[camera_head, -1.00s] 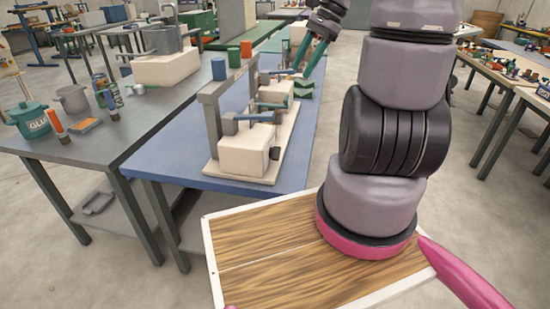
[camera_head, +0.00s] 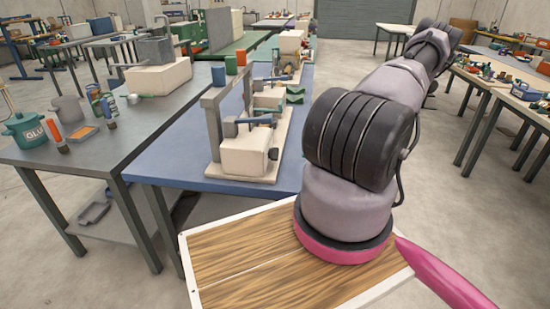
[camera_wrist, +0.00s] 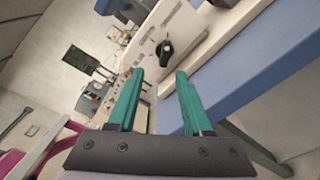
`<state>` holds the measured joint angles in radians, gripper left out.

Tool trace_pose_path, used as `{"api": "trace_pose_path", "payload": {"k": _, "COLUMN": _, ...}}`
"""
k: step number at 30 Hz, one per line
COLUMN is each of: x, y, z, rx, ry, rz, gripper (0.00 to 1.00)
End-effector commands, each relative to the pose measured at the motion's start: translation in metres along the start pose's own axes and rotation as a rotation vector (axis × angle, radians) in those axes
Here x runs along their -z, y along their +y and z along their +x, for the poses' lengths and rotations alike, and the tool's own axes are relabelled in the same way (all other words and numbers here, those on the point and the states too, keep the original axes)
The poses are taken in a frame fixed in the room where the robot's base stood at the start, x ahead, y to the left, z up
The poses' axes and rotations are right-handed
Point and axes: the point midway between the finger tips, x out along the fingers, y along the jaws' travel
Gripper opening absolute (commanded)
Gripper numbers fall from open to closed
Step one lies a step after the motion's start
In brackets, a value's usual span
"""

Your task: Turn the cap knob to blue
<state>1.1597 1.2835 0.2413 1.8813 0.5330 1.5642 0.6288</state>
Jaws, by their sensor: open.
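My gripper (camera_wrist: 160,76) shows in the wrist view with its two green fingers apart and nothing between them. A black knob (camera_wrist: 166,47) sits on a cream panel (camera_wrist: 196,22) beyond the fingertips, apart from them. In the head view, a cream block machine with a grey upright frame (camera_head: 212,118) stands on the blue table. A small black knob (camera_head: 273,154) is on the right face of its cream block (camera_head: 244,153). I cannot tell whether this is the cap knob or which colour it points at. My gripper is not visible in the head view.
The blue table (camera_head: 165,165) carries more machine parts behind the block. A grey table (camera_head: 75,160) at left holds a green glue pot (camera_head: 27,130) and bottles. A wood-topped board with white edges (camera_head: 235,250) is in front. Open floor (camera_head: 440,200) lies at right.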

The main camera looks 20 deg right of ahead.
Motion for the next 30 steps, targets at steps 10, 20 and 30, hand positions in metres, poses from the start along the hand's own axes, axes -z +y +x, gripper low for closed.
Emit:
{"api": "trace_pose_path", "payload": {"k": 10, "x": 0.009, "y": -0.014, "z": 0.011, "rx": -0.015, "ry": -0.086, "rz": 0.074, "gripper": 0.50}}
{"api": "trace_pose_path", "payload": {"k": 20, "x": 0.004, "y": -0.013, "z": 0.073, "rx": -0.015, "ry": -0.084, "rz": 0.073, "gripper": 0.50}}
{"api": "trace_pose_path", "payload": {"k": 30, "x": 0.002, "y": -0.013, "z": 0.103, "rx": -0.012, "ry": -0.084, "rz": 0.072, "gripper": 0.50}}
